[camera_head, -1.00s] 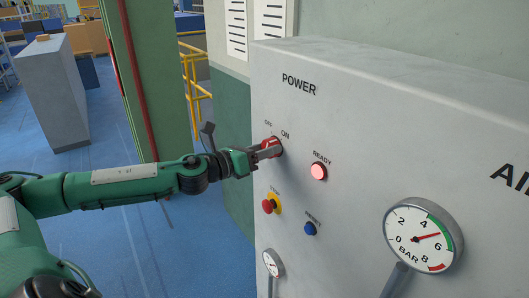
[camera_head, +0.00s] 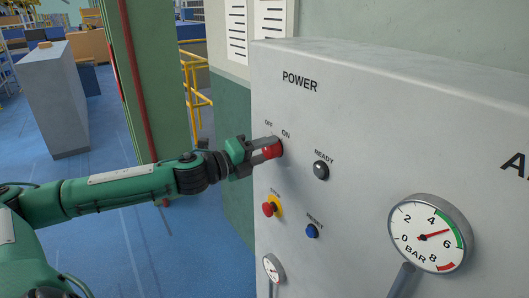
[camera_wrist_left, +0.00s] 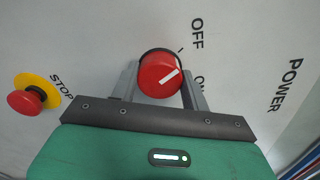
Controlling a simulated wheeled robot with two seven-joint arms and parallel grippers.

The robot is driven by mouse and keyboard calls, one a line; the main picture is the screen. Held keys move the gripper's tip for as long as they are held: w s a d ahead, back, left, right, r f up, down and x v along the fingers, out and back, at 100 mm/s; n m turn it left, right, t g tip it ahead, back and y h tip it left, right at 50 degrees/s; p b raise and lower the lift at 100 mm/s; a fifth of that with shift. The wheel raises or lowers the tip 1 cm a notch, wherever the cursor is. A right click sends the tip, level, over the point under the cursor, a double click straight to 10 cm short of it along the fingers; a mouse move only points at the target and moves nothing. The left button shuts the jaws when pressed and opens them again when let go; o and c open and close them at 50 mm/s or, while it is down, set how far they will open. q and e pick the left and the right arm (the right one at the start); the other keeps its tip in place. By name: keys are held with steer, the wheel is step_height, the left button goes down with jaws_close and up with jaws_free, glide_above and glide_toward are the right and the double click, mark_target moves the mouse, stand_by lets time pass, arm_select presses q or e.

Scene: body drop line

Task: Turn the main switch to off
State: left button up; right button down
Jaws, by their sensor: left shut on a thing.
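The main switch is a red round knob (camera_head: 271,151) on the grey panel under the word POWER, with OFF and ON printed above it. It also shows in the left wrist view (camera_wrist_left: 157,78), where its white mark points between the OFF and ON labels, tilted a little toward OFF. My left gripper (camera_head: 262,150) is shut on the knob, one finger on each side in the left wrist view (camera_wrist_left: 160,85). The READY lamp (camera_head: 321,170) below right of the knob is dark. My right gripper is not in view.
A red stop button on a yellow ring (camera_head: 270,207) and a blue RESET button (camera_head: 312,231) sit below the switch. Blue floor lies open to the left.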

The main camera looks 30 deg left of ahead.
arm_select(q)
steer(key=shift+n, duration=0.6)
steer(key=o, duration=1)
